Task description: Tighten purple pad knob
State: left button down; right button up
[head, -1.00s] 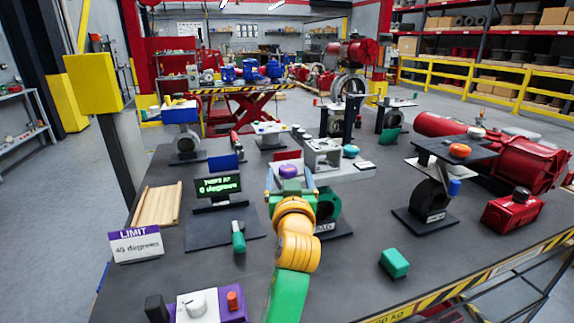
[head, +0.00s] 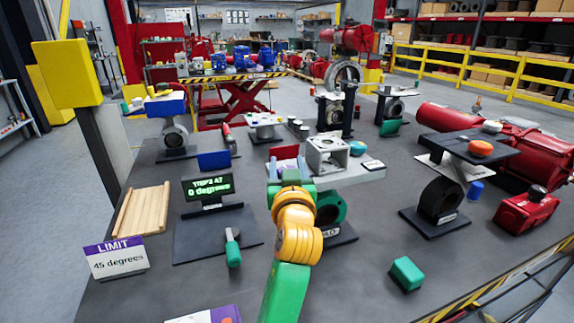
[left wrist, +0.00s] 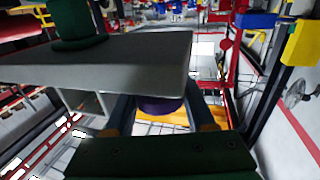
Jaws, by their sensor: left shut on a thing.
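The purple knob (left wrist: 158,105) shows in the left wrist view, under the edge of a grey plate (left wrist: 110,58) and between the fingers of my left gripper. In the head view the knob is hidden behind my gripper. My left gripper (head: 290,172) is at the left end of the grey pad (head: 345,178) of the middle valve stand in the head view. It also shows in the left wrist view (left wrist: 165,118), shut on the purple knob. My right gripper is in neither view.
A display (head: 208,187) reads 0 degrees, and a sign (head: 117,257) reads LIMIT 45 degrees. A grey box bracket (head: 327,155) and a teal knob (head: 357,148) sit on the pad right of my gripper. A green block (head: 406,274) lies at the front right.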

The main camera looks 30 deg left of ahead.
pick_arm(q)
jog(key=shift+r+m+h+p, duration=0.1)
jog(key=shift+m+h+p, duration=0.2)
jog(key=shift+h+p, duration=0.15)
jog(key=shift+d+m+t+h+p, duration=0.15)
jog(key=shift+m+t+h+p, duration=0.3)
jog(key=shift+t+h, duration=0.2)
jog(key=shift+w+f, duration=0.1)
jog(key=shift+f, duration=0.1)
jog(key=shift+c, duration=2.1)
grip_release()
jog(key=shift+o, duration=0.9)
jog(key=shift+w+f, duration=0.15)
jog(key=shift+w, duration=0.15)
jog(key=shift+s, duration=0.1)
